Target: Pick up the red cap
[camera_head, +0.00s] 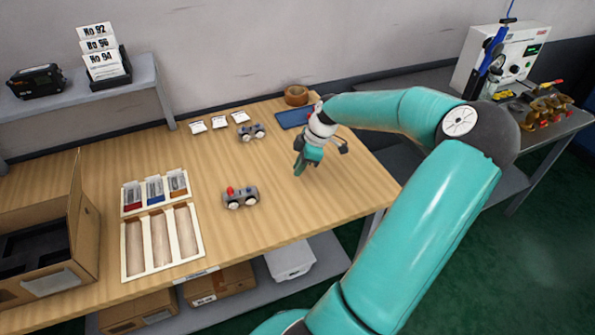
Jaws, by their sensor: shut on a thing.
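A small grey device (241,198) with white round parts sits on the wooden table at the middle front. A small red cap-like part (230,190) shows on its top left, and another bit of red shows at its right. My gripper (299,169) is above the table, to the right of and behind this device, apart from it. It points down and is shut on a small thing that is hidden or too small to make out.
A second device (251,131) stands farther back, near white labels (219,122), a blue tray (294,117) and a tape roll (296,95). A compartment tray (126,249) and an open cardboard box (88,243) are at left. Table between the devices is clear.

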